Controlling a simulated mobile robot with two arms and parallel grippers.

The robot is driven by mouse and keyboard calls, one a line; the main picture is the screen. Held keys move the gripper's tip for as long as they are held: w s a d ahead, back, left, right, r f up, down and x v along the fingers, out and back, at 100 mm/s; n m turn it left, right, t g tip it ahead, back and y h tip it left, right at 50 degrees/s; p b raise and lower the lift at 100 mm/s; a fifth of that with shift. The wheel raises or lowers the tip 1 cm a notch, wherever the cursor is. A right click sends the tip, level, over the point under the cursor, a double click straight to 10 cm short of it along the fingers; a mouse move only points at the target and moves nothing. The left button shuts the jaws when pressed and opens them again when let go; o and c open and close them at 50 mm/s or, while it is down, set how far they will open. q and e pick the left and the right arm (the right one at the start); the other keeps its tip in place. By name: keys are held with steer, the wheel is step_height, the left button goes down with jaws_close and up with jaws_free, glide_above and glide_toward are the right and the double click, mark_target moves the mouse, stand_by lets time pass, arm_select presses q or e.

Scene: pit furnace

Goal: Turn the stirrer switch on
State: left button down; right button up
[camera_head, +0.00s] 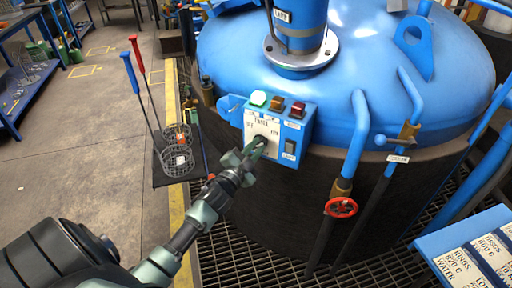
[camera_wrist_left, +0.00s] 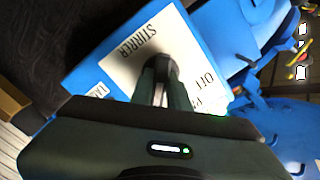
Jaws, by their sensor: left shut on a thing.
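A blue control box (camera_head: 290,122) is fixed to the front of the large blue vessel. Its white switch plate (camera_head: 253,124) has OFF printed at the left and ON at the right in the head view. In the left wrist view the white plate (camera_wrist_left: 122,72) reads STIRRER and OFF. My left gripper (camera_head: 256,146) is at the plate, shut on the stirrer switch. The fingers (camera_wrist_left: 160,80) cover most of the switch, so I cannot tell its exact angle. My right gripper is in neither view.
Green (camera_head: 258,98), orange (camera_head: 277,103) and red (camera_head: 298,109) lamps top the box. A dark rocker switch (camera_head: 290,147) is at its right. Blue pipes with a red valve wheel (camera_head: 341,208) stand right. Wire baskets (camera_head: 177,158) with long handles stand left; open floor lies beyond.

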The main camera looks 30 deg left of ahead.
arm_select(q)
steer(key=c, duration=1.4)
jaws_free()
steer(key=shift+o, duration=0.2)
steer(key=s, duration=0.7)
steer(key=shift+s+d+b, duration=0.4)
steer(key=s+d+f+n+g, duration=0.1)
steer(key=s+d+f+g, duration=0.2)
steer(key=f, duration=0.8)
steer(key=s+f+n+g, duration=0.15)
steer(key=s+f, duration=0.35)
steer(key=f, duration=0.7)
steer(key=s+d+f+n+g, duration=0.15)
steer(key=s+f+g, duration=0.25)
steer(key=f, duration=0.7)
steer(key=s+d+f+g, duration=0.2)
steer(key=s+f, duration=0.4)
steer(key=s, duration=0.5)
steer(key=s+d+f+n+g+h, duration=0.1)
steer(key=s+d+f+g, duration=0.2)
steer(key=s+f, duration=0.3)
steer(key=s+d+f+g, duration=0.3)
steer(key=s+f, duration=0.4)
steer(key=s, duration=0.8)
steer(key=shift+s+d+n+h, duration=0.15)
steer(key=shift+s+n+h, duration=0.15)
steer(key=shift+s, duration=0.1)
